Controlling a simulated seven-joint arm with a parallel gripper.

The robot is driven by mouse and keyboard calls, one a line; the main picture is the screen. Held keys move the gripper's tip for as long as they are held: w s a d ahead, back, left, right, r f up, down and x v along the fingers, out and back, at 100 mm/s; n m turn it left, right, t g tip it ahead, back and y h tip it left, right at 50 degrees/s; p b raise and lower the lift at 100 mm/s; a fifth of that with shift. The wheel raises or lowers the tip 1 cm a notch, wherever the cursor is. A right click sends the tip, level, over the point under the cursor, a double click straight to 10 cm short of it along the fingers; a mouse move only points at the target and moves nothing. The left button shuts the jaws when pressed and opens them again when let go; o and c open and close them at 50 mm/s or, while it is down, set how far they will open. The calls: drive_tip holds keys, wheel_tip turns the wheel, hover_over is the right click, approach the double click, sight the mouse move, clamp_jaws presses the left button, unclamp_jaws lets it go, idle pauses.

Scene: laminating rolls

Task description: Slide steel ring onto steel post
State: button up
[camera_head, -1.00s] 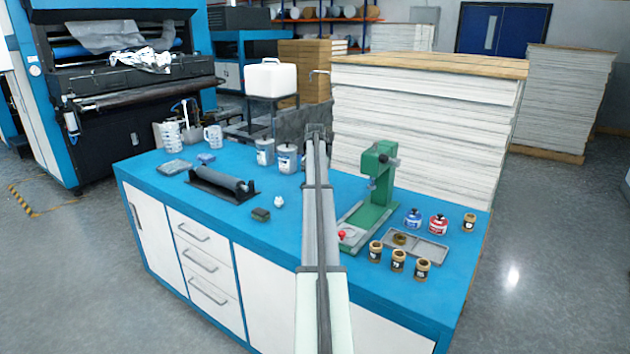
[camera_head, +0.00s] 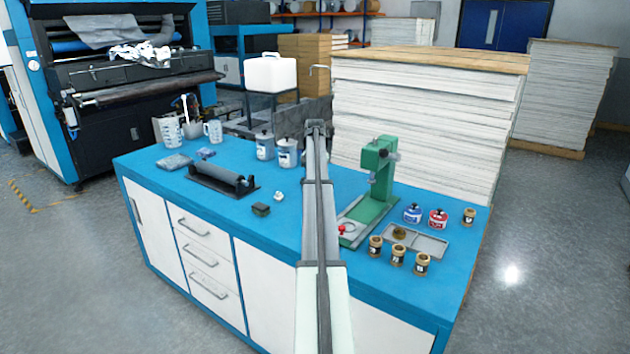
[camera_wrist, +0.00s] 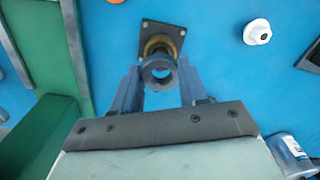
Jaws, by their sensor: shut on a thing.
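In the wrist view my gripper (camera_wrist: 161,92) is shut on a dark grey steel ring (camera_wrist: 147,81), with a finger at each side. The ring's open hole faces the camera. Just past it is a dark square base plate (camera_wrist: 148,28) with a bolt at a corner and a brass-coloured round collar (camera_wrist: 158,42), partly hidden by the ring. I cannot make out a separate steel post, nor whether the ring is around it or only over it.
A green press (camera_head: 379,180) stands right of my arm and close at left in the wrist view (camera_wrist: 45,130). A small white knobbed piece (camera_wrist: 257,32) lies right of the plate. A tin (camera_wrist: 290,150) is at lower right. A roller (camera_head: 220,178) lies left on the blue table.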

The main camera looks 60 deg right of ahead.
drive_tip(key=shift+f, duration=1.8)
idle(0.7)
drive_tip(key=o, duration=1.2)
drive_tip(key=shift+o, duration=0.2)
drive_tip(key=o, duration=0.4)
drive_tip(key=shift+o, duration=0.2)
drive_tip(key=shift+r, duration=0.15)
drive_tip(key=shift+r, duration=4.35)
